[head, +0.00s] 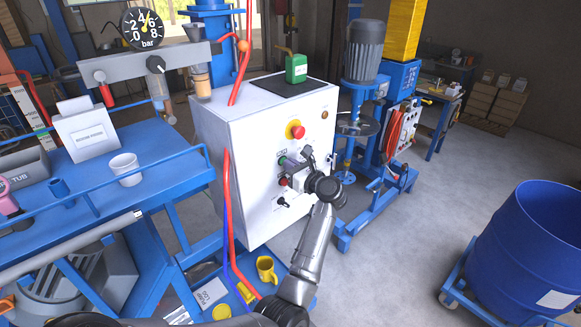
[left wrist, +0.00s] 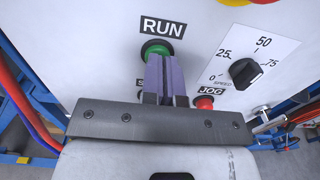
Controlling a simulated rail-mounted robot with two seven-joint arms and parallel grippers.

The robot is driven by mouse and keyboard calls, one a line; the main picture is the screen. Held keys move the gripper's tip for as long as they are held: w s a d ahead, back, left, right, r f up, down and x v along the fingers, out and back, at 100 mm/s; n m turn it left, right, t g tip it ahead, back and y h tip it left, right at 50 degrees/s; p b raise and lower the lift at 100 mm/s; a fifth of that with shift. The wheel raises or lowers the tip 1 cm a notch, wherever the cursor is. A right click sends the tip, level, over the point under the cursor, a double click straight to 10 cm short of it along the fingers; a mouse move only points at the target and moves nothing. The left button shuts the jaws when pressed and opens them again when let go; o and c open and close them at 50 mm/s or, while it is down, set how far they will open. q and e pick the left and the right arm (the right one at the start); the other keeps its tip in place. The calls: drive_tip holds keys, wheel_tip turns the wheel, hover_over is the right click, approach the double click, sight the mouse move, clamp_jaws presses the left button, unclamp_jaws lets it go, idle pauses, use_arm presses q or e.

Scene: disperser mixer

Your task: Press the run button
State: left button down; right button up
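The green run button (left wrist: 157,50) sits under a RUN label on the white control box (head: 235,150). It also shows in the head view (head: 282,160), just left of my left gripper. My left gripper (left wrist: 166,60) has its two fingers together with nothing between them. In the left wrist view the fingertips overlap the lower part of the green button. I cannot tell whether they touch it. A red button (left wrist: 204,103) with a JOG label is right of the fingers. Another label is partly hidden behind the fingers. My right gripper is not in view.
A black speed knob (left wrist: 246,72) is right of the run button. A red emergency stop (head: 296,130) is above. Red and blue hoses (head: 229,200) run along the box's left side. The mixer (head: 365,60) stands behind; a blue drum (head: 530,245) is at the right.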

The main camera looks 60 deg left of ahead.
use_arm(q)
drive_tip(key=w+d+b, duration=0.2)
drive_tip(key=d+b, duration=0.2)
drive_tip(key=d, duration=0.9)
drive_tip(key=shift+w+d+b, duration=0.15)
drive_tip(key=shift+w+b, duration=0.1)
drive_tip(key=shift+b, duration=0.05)
idle(0.3)
